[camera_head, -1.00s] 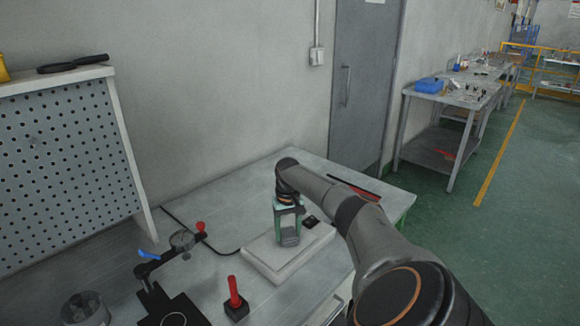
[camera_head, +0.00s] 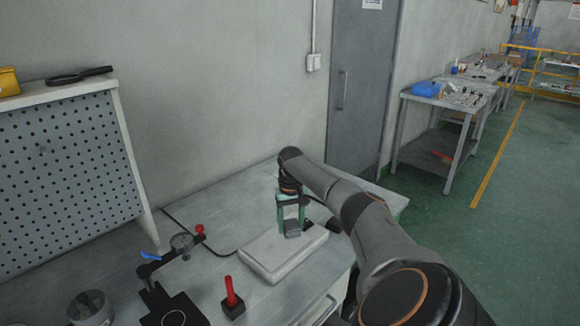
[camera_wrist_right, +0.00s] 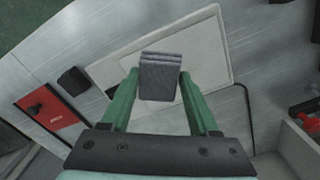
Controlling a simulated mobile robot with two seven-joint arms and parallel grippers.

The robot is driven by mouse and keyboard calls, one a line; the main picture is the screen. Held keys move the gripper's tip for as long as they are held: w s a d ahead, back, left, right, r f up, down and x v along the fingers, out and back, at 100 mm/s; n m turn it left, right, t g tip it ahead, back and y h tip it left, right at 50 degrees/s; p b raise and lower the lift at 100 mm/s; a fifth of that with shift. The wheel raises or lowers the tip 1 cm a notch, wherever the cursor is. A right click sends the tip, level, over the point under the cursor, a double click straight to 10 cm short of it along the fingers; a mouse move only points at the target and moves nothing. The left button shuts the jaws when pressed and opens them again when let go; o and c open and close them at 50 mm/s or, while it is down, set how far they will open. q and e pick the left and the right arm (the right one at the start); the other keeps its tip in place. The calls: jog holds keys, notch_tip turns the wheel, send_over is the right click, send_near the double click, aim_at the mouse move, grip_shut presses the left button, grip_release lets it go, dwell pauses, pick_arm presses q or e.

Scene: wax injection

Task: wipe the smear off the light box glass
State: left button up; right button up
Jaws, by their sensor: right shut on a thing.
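The light box (camera_head: 268,262) is a flat, pale slab on the grey workbench; its glass panel also shows in the right wrist view (camera_wrist_right: 208,50). My right gripper (camera_head: 292,222), with green fingers, points down over the far right part of the light box. It is shut on a grey ribbed pad (camera_wrist_right: 160,78), which also shows in the head view (camera_head: 292,230). The pad is at or just above the glass; I cannot tell whether it touches. I see no clear smear; the pad and fingers hide part of the glass. My left gripper is not in view.
A red-handled tool (camera_head: 232,298) stands left of the light box. A black stand with a lens (camera_head: 182,243) and a glass jar (camera_head: 90,307) are farther left. A perforated panel (camera_head: 65,165) stands at the left.

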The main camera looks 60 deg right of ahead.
jog(key=shift+r, duration=0.95)
